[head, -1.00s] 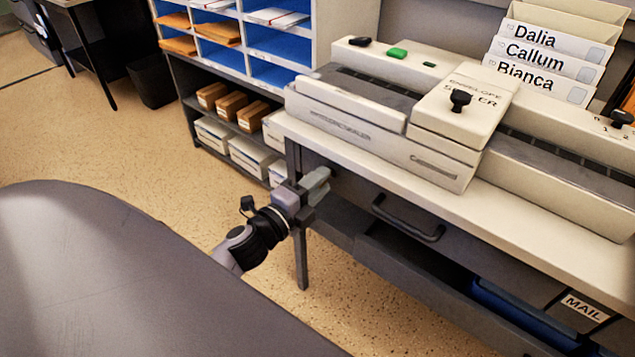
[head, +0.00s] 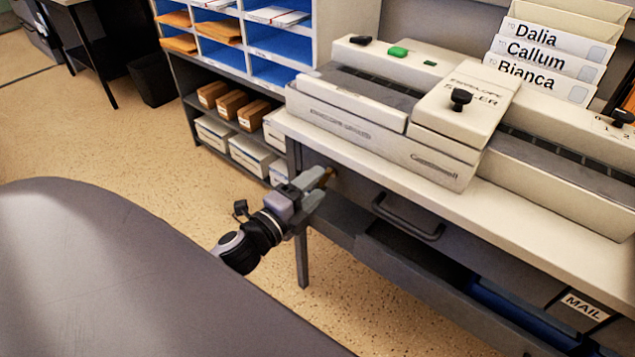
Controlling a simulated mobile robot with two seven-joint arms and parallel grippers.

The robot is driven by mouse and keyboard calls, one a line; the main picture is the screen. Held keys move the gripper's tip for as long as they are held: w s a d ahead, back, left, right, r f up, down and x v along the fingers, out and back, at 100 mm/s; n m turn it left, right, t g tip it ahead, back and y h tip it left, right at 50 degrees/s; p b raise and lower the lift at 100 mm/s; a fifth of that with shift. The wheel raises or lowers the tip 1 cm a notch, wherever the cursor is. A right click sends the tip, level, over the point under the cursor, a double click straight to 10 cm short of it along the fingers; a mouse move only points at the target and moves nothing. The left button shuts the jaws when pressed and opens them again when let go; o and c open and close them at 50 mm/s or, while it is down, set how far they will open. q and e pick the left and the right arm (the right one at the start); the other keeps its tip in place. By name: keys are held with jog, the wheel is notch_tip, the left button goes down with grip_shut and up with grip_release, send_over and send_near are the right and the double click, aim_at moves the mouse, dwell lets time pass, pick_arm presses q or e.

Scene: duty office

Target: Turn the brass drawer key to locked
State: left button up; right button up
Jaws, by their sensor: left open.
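The brass drawer key (head: 330,174) shows as a small brownish piece at the left end of the dark drawer front (head: 365,188), under the table top. My left gripper (head: 319,187) is open at the key, its jaws pointing to the drawer front. One finger is above and the other below. The fingers partly cover the key, so I cannot tell whether they touch it or how the key is turned. My right gripper is not in view.
The drawer's bar handle (head: 408,222) is right of the key. A cream envelope sealer (head: 390,140) stands on the table (head: 560,235). A lower dark bin marked MAIL (head: 585,306) is at the right. Open floor (head: 120,150) lies left.

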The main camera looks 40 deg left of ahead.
pick_arm(q)
jog(key=shift+s+a, duration=0.2)
jog(key=shift+s, duration=2.45)
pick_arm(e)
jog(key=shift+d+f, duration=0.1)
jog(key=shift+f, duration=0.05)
pick_arm(q)
jog(key=s+d+f+n+g+h, duration=0.2)
jog(key=s+d+f+n+g, duration=0.5)
jog(key=s+d+f+n, duration=0.65)
jog(key=w+a+r+n+p, duration=0.1)
jog(key=a+r+p, duration=0.1)
jog(key=r+p, duration=0.6)
jog(key=w+a+r+n+y+p, duration=0.1)
jog(key=r+n+p, duration=0.1)
jog(key=r+p, duration=0.6)
jog(key=p, duration=0.3)
jog(key=shift+w+a+r+g+p, duration=0.2)
jog(key=shift+a+r+g+p, duration=0.1)
jog(key=shift+a+r+p, duration=0.05)
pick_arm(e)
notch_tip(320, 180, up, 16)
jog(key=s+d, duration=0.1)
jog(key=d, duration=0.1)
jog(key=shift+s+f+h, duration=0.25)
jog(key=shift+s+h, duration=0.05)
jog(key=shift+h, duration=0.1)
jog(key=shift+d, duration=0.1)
